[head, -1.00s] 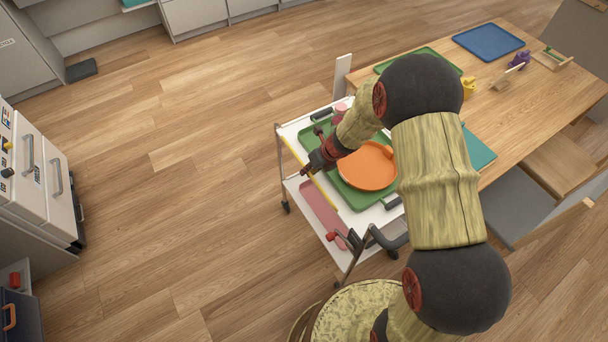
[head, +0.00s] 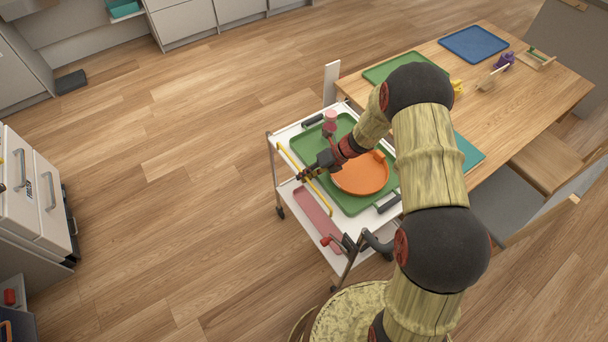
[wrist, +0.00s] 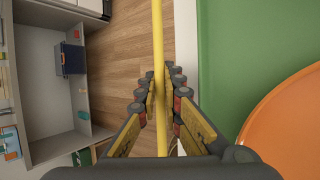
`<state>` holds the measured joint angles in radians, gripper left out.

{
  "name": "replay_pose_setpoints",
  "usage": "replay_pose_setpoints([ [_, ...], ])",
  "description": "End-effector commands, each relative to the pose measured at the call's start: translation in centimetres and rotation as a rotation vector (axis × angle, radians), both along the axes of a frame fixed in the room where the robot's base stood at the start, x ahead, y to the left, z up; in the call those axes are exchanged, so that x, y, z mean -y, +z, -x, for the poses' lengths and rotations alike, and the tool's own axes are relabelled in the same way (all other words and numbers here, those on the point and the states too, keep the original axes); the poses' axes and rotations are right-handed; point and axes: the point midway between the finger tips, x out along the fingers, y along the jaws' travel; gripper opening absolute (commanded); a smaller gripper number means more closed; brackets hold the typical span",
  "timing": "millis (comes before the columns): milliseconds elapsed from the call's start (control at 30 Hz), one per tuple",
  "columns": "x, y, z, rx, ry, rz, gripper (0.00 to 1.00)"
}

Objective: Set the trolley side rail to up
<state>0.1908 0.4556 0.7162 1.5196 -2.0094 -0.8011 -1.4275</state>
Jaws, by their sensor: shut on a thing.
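The trolley side rail is a thin yellow bar (head: 287,154) along the left long side of the white trolley (head: 274,135). It stands a little above the top's edge. My gripper (head: 303,177) reaches over the trolley from the right and is at about the middle of the bar. In the wrist view, the yellow bar (wrist: 158,35) runs from top to bottom between the fingers of my gripper (wrist: 160,90), which are shut on it. The fingers and palm hide part of the bar.
A green tray (head: 345,124) with an orange round dish (head: 355,182) lies on the trolley top, close to my wrist. A pink tray (head: 316,214) is on the lower shelf. A wooden table (head: 500,110) stands to the right. The floor left of the trolley is clear.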

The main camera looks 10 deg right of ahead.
Motion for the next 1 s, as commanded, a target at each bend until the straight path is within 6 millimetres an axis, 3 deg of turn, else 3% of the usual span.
replay_pose_setpoints([
  [133, 0.0, -0.4, 0.3, -0.006, 0.000, 0.002, 0.00],
  [167, 0.0, -0.4, 0.3, -0.005, 0.000, 0.003, 0.08],
  [500, 0.0, -0.2, 0.1, -0.002, 0.000, 0.001, 0.27],
  [833, 0.2, 0.1, 0.1, 0.000, -0.001, 0.002, 0.27],
  [1000, 1.5, 1.7, 0.3, 0.002, -0.002, 0.002, 0.27],
])
